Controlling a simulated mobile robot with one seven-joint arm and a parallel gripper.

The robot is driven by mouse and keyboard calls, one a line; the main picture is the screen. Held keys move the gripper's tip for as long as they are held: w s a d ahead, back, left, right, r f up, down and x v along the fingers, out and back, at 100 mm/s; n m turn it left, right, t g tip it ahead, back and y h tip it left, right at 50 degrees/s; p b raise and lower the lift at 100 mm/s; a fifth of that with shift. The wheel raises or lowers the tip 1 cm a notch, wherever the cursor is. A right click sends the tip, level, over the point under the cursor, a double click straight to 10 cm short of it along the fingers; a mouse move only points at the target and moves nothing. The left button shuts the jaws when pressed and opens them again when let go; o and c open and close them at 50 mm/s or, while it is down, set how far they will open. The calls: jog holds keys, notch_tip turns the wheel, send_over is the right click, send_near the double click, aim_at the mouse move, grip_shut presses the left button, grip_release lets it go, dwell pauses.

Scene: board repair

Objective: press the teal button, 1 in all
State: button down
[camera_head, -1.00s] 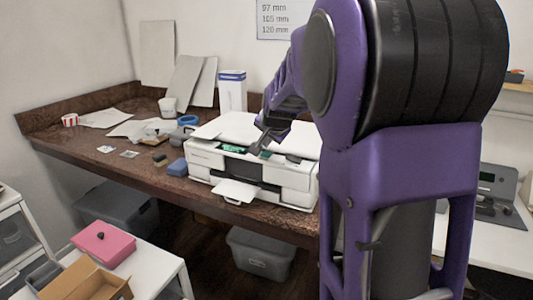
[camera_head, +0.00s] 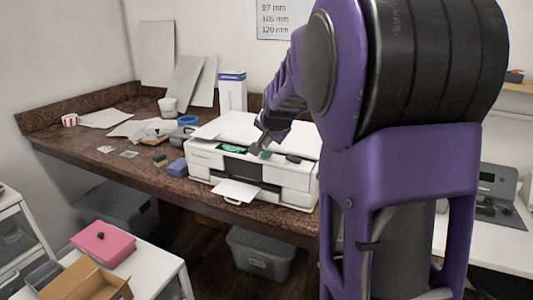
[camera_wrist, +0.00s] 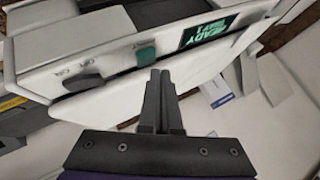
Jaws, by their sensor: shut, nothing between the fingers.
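A white printer (camera_head: 290,180) stands on the brown stone-look counter. In the wrist view its front panel (camera_wrist: 108,62) carries a teal button (camera_wrist: 146,56), a dark grey button (camera_wrist: 84,82) and a lit green display reading "READY" (camera_wrist: 207,31). My gripper (camera_wrist: 160,74) is shut and empty, its fingertips just below the teal button in the picture. I cannot tell whether they touch it. In the head view my gripper (camera_head: 254,151) is at the printer's top front edge, right of the display (camera_head: 232,149), and the teal button is hard to make out.
A blue box (camera_head: 177,167), a blue roll (camera_head: 188,120) and small parts lie left of the printer on the counter (camera_head: 100,160). A white and blue carton (camera_head: 232,92) stands behind it. The paper tray (camera_head: 236,191) sticks out in front.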

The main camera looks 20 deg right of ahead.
jog(key=shift+f, duration=0.1)
jog(key=shift+f, duration=0.35)
